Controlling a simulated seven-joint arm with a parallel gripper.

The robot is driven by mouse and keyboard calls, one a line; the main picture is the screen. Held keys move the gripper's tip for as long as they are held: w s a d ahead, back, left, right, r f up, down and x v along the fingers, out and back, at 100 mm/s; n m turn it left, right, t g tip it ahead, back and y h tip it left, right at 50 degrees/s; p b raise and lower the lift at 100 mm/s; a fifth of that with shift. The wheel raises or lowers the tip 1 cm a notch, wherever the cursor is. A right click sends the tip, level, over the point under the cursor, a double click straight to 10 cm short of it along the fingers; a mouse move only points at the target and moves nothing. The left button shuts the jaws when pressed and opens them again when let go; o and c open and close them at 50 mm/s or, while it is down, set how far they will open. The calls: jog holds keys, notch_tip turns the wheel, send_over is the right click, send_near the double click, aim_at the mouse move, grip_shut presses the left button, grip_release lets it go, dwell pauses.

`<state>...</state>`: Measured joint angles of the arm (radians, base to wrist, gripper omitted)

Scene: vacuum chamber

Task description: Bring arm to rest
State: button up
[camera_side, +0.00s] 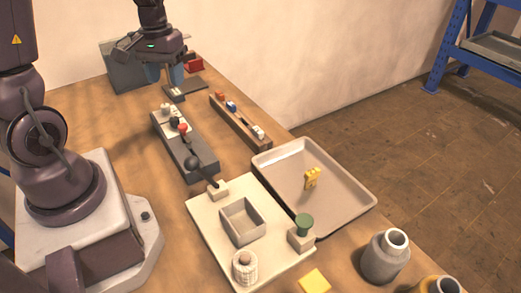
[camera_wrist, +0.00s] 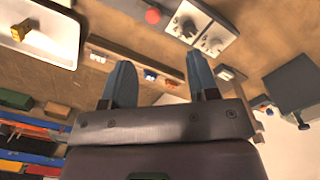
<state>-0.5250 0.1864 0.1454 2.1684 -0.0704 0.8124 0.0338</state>
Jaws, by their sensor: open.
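My gripper (camera_side: 166,80) is in the air above the far end of the wooden table in the side view. Its two blue fingers point down and stand apart, with nothing held between them. In the wrist view my gripper (camera_wrist: 160,66) also shows two separate blue fingers with an empty gap. A small grey block with a pale top (camera_side: 174,92) is below the fingers in the side view; I cannot tell whether they touch it.
A grey control panel (camera_side: 202,158) with knobs and a red button, and a wooden rack (camera_side: 242,128) with small coloured pieces, lie nearer. A metal tray (camera_side: 345,190) holds a yellow piece (camera_side: 312,178). A cream plate (camera_side: 205,218) and grey jar (camera_side: 385,258) are in front.

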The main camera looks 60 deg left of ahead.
jog(key=s+d+r+m+t, duration=0.2)
jog(key=d+r+m, duration=0.2)
jog(key=d, duration=0.5)
jog(key=s+d+r+m+t, duration=0.3)
jog(key=d+r, duration=0.6)
jog(key=shift+d+r+m+t, duration=0.2)
jog(key=shift+d+m+t, duration=0.1)
jog(key=shift+d+m, duration=0.1)
jog(key=shift+s, duration=0.1)
dwell(1.5)
